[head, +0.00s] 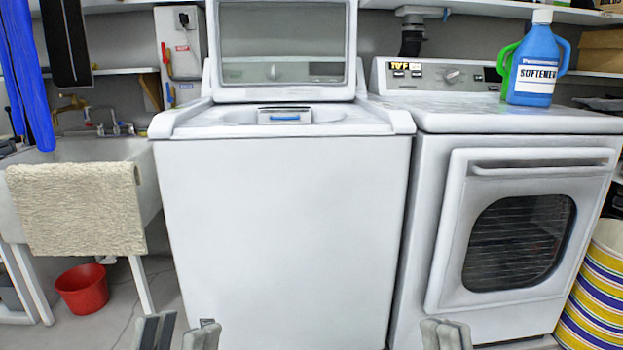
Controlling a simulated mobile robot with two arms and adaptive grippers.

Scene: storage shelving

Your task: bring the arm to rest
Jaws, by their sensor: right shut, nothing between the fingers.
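My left gripper (181,334) shows at the bottom edge, left of centre, in front of the washer's lower left corner. Its two fingers stand apart with a gap between them, and nothing shows in the gap. My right gripper (446,335) shows at the bottom edge, right of centre, in front of the dryer's lower left part. Its fingers are together, and it is empty. Only the finger ends of both grippers are in view; the arms are out of the frame.
A white washer (285,235) with its lid up stands in the middle. A dryer (432,200) at right bears a blue softener jug (535,55) and a green one behind it. A sink with a beige towel (78,210) and a red bucket (83,290) are at left; a striped basket (597,290) is at right.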

